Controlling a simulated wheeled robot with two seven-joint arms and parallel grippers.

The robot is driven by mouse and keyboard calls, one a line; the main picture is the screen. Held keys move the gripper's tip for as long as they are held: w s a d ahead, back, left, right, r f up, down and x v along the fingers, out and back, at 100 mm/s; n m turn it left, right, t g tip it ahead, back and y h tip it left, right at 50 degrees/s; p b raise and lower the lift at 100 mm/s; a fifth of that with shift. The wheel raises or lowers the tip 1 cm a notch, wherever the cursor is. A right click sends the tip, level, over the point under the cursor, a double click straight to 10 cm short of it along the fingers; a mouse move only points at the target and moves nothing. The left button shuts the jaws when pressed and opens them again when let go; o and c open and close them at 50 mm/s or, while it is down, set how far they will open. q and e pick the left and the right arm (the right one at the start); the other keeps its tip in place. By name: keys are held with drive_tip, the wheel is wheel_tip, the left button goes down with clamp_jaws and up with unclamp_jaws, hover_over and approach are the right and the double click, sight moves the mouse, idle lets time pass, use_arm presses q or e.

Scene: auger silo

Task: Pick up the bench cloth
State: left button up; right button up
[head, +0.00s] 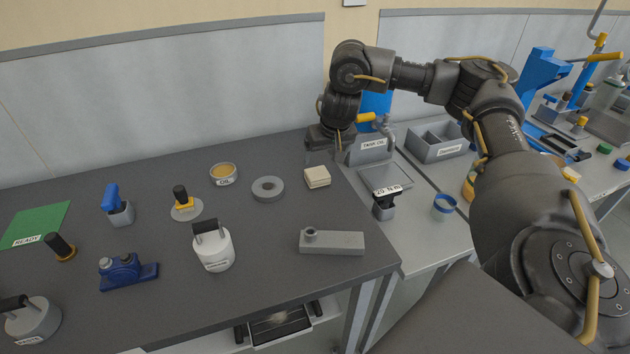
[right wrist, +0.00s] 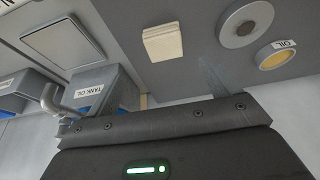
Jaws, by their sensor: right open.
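The bench cloth looks like the small folded cream square (head: 317,177) lying flat near the back right of the dark bench. It also shows in the right wrist view as a folded cream square (right wrist: 162,42). My right gripper (head: 338,145) is open and empty. It hangs above the bench's back right corner, a little behind and to the right of the cloth, and does not touch it. My left gripper is not in view.
A grey ring (head: 268,189) and an oil tin (head: 223,175) stand left of the cloth. A grey block (head: 331,242) lies in front of it. The tank oil container (head: 372,149) stands close right of my right gripper. Bare bench surrounds the cloth.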

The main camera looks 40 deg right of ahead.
sight(318, 173)
drive_tip(key=x, duration=0.1)
drive_tip(key=b+x, duration=0.1)
drive_tip(key=x, duration=0.3)
drive_tip(key=shift+w+a+b, duration=0.25)
drive_tip(key=shift+a+b, duration=0.15)
drive_tip(key=shift+w+d+f, duration=0.1)
drive_tip(key=shift+f, duration=0.35)
drive_tip(key=x, duration=0.5)
drive_tip(key=shift+d, duration=0.1)
drive_tip(key=shift+c, duration=0.6)
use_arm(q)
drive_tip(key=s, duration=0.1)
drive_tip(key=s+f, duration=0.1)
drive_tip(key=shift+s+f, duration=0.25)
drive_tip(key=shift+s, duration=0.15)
use_arm(e)
drive_tip(key=c, duration=0.9)
